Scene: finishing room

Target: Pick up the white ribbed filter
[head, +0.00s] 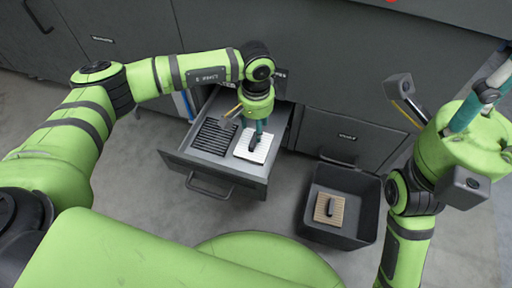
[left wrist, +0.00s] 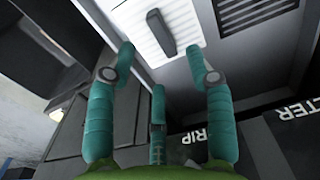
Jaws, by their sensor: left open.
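The white ribbed filter (head: 243,152) lies in the right half of an open grey drawer (head: 236,184). It has a black handle on top. My left gripper (head: 256,130) points down over this filter and covers part of it. In the left wrist view the filter (left wrist: 184,18) shows at the top, with its black handle (left wrist: 160,34) just beyond the spread teal fingers. The left gripper (left wrist: 161,58) is open and empty. My right gripper (head: 482,100) is at the right edge, away from the drawer, and its jaw opening is unclear.
A black ribbed filter (head: 210,138) lies left of the white one in the drawer. A dark bin (head: 344,238) on the floor holds a tan ribbed filter (head: 322,208). A closed drawer (head: 345,137) is on the right. Grey floor is clear at left.

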